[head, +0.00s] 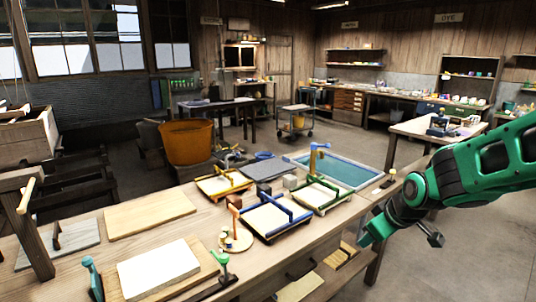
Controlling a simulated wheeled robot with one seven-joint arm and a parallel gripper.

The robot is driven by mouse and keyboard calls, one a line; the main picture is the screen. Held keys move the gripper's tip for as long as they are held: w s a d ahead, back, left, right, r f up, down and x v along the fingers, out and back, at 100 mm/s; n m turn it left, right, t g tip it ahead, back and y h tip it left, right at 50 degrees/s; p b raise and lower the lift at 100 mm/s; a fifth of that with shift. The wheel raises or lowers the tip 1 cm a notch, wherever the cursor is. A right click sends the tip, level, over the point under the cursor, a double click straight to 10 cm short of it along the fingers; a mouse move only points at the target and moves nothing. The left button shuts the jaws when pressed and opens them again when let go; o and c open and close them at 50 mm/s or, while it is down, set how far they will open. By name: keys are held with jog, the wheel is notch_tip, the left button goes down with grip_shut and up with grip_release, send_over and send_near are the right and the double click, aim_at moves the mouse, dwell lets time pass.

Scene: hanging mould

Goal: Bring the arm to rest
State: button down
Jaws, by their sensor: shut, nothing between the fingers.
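My green arm reaches in from the right edge of the head view. My gripper (369,238) is at its lower end, pointing down and left. It is shut and holds nothing. It hangs beside the right end of the long wooden workbench (205,208), in front of the bench edge as seen here. Whether it touches the bench cannot be told from this view.
On the bench stand yellow (223,185), blue (276,217) and green (320,196) framed moulds, a teal-surfaced tray (345,172) and a white slab (158,270). An orange tub (188,142) stands behind. Open floor (465,240) lies at the right, below my arm.

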jog(key=s+d+r+m+g, duration=0.1)
jog(key=s+d+m, duration=0.3)
jog(key=s, duration=0.5)
jog(key=s+d+m+g+h, duration=0.1)
jog(key=s+d+m+g, duration=0.2)
jog(key=s, duration=0.7)
jog(key=s+d+r+m+g, duration=0.1)
jog(key=s+d+m, duration=0.4)
jog(key=s, duration=0.5)
jog(key=shift+d+r+m+g, duration=0.3)
jog(key=shift+d+m+g, duration=0.15)
jog(key=shift+d, duration=0.7)
jog(key=shift+w+f+h, duration=0.25)
jog(key=shift+w+h, duration=0.05)
jog(key=shift+w, duration=0.35)
